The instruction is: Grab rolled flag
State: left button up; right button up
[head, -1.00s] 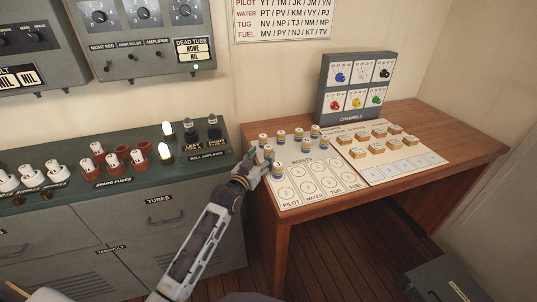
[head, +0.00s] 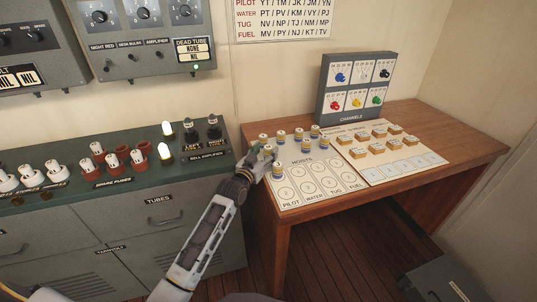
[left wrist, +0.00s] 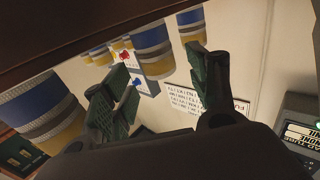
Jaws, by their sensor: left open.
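Several rolled flags, short white cylinders with blue and yellow bands, stand upright on the white hoists sheet (head: 318,181). Another rolled flag (head: 268,150) is partly hidden right behind the fingers. In the left wrist view the green-padded fingers of my left gripper (left wrist: 160,95) are apart. A banded flag (left wrist: 153,48) shows beyond the gap between them, and a larger, closer flag (left wrist: 42,108) stands at the left. I cannot tell whether a finger touches any flag. My right gripper is not in view.
The wooden desk (head: 450,150) also holds small tan-and-white blocks on a second sheet and a grey channels box (head: 350,86) at the back. A green-topped cabinet (head: 100,168) with fuses and lit bulbs stands left of the desk, close to my left arm.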

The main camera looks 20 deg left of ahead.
aim_at(266, 150)
pick_arm(q)
jog(key=shift+w+d, duration=0.15)
jog(key=shift+w, duration=0.65)
jog(key=shift+w+d, duration=0.1)
jog(key=shift+w, duration=0.7)
jog(key=shift+c, duration=0.3)
jog(key=c, duration=0.9)
